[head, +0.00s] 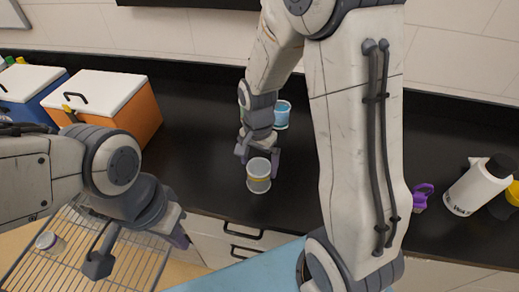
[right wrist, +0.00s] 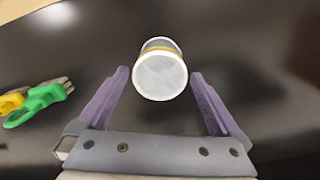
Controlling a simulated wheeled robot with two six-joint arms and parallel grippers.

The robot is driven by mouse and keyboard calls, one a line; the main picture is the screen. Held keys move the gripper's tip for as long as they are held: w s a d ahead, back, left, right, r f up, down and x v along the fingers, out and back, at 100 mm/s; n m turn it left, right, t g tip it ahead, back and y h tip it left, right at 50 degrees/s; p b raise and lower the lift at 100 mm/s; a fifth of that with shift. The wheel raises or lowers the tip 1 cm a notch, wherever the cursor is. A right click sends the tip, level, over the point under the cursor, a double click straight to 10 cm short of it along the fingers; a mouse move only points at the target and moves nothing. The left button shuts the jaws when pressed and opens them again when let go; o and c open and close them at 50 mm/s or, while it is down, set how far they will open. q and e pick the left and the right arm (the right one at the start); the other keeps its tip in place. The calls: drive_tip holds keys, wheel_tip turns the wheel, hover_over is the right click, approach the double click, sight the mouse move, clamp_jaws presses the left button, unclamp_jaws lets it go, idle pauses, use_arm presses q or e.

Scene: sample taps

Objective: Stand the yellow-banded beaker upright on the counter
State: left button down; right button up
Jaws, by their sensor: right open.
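The yellow-banded beaker (head: 258,184) is a small pale cup with a white rim, on the black counter near its front edge.
A wire rack (head: 88,262) at the lower left holds another pale cup (head: 49,242). An orange box (head: 140,117) and a blue box (head: 30,100) stand back left. A blue-labelled container (head: 282,114) is behind my right gripper. A white bottle (head: 478,187) stands far right.

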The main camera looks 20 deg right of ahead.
wheel_tip(320, 180, up, 6)
drive_tip(key=shift+f, duration=0.1)
drive_tip(key=shift+s+a+r, duration=0.1)
drive_tip(key=shift+a+r, duration=0.1)
drive_tip(key=shift+r, duration=0.1)
drive_tip(key=s+a+r+n, duration=0.2)
drive_tip(key=s+a+n, duration=0.4)
drive_tip(key=s+n, duration=0.3)
drive_tip(key=s+a+r+n+y, duration=0.1)
drive_tip(key=s+a+r+n, duration=0.1)
drive_tip(key=s+a+n, duration=0.4)
drive_tip(key=s+n, duration=0.2)
drive_tip(key=s, duration=0.1)
drive_tip(key=shift+n, duration=0.4)
